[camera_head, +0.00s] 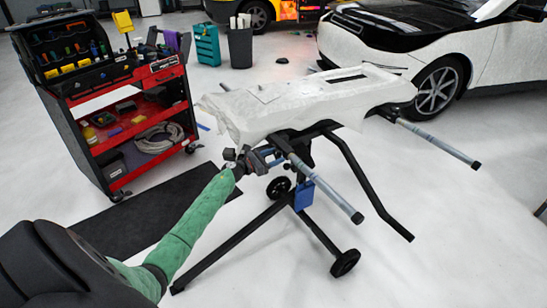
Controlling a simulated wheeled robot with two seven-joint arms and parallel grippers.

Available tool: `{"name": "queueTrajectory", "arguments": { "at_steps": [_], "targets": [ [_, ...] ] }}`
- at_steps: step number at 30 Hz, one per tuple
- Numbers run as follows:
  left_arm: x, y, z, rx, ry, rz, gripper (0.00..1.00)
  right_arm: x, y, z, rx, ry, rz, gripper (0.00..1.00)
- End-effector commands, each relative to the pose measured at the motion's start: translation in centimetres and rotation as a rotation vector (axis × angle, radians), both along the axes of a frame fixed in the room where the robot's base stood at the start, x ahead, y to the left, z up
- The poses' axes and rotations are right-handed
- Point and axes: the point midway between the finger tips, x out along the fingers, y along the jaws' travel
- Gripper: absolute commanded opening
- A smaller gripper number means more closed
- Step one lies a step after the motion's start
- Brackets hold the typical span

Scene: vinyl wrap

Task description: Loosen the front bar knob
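A black folding stand (325,237) holds a part covered in pale wrap (310,97). Its front grey bar (322,188) sticks out toward the lower right and ends in a dark cap. A second grey bar (435,142) sticks out farther back on the right. My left arm, in a green sleeve, reaches in from the lower left. My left gripper (246,160) is at the near left end of the stand, under the edge of the wrap, close to where the front bar enters the frame. The front bar knob cannot be made out there. The fingers are too small to read. My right gripper is out of view.
A red and black tool cart (120,110) stands at the left. A dark mat (150,212) lies on the floor beside the stand. A white car (430,50) is at the back right. The floor at the lower right is clear.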

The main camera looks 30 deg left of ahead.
Motion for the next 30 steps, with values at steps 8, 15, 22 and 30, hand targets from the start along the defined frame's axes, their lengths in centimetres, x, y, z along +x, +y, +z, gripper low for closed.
{"name": "queueTrajectory", "arguments": {
  "at_steps": [8,15,22,30],
  "targets": [
    [-0.02,0.01,0.01,-0.001,0.0,0.0,0.21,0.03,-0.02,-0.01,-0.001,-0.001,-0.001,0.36],
    [-0.04,0.0,0.01,-0.042,0.019,-0.001,0.21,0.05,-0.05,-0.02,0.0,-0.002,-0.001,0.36],
    [-0.05,0.0,0.01,-0.167,0.077,-0.001,0.21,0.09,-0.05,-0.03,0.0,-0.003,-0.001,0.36],
    [-0.07,-0.01,0.07,-0.392,0.18,-0.001,0.21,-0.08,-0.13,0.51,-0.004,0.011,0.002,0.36]
  ]
}}
